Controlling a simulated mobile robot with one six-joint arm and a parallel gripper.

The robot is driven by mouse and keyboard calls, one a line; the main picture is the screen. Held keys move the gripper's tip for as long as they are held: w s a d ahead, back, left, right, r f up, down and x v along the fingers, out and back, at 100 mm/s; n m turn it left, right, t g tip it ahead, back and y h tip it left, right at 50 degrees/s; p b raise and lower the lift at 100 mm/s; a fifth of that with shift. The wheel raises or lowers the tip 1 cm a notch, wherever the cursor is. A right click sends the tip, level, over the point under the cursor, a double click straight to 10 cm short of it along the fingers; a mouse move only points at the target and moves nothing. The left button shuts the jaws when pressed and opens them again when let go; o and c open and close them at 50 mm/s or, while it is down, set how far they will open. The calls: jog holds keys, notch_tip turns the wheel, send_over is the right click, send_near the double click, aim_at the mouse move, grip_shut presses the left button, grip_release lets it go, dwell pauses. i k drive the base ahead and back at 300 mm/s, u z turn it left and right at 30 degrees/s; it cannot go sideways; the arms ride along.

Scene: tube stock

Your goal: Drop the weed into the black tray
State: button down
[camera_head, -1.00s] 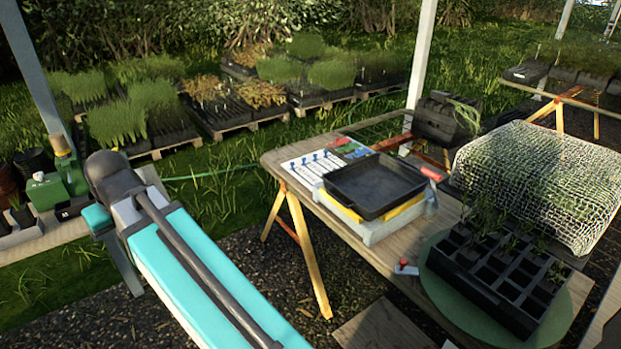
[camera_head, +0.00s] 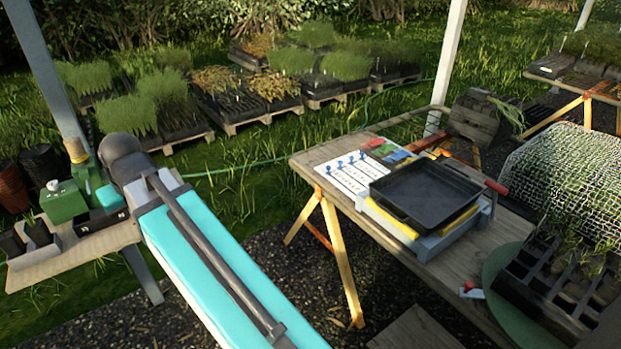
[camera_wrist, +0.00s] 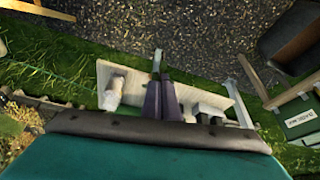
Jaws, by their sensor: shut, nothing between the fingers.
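The black tray (camera_head: 425,195) is a shallow rectangular pan, empty, on a grey and yellow stand on the wooden bench in the head view. A dark cell tray (camera_head: 515,279) with thin green plants stands at the right edge, partly cut off. I cannot single out a weed among these plants. My gripper (camera_wrist: 161,84) shows in the wrist view, its two dark fingers together with nothing between them. It is above a pale narrow board, well away from the black tray. The head view does not show the fingers.
A white net cover (camera_head: 567,185) lies over plants at the right. A printed card (camera_head: 347,178) is left of the black tray, and a small red-and-white tool (camera_head: 472,290) lies in front. A side bench (camera_head: 75,248) with a green box (camera_head: 63,201) stands at the left. Dark gravel lies between the benches.

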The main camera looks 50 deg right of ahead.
aim_at(430, 198)
jog(key=z, duration=0.2)
jog(key=i, duration=0.65)
jog(key=z, duration=0.6)
jog(key=i, duration=0.8)
jog(key=z, duration=0.35)
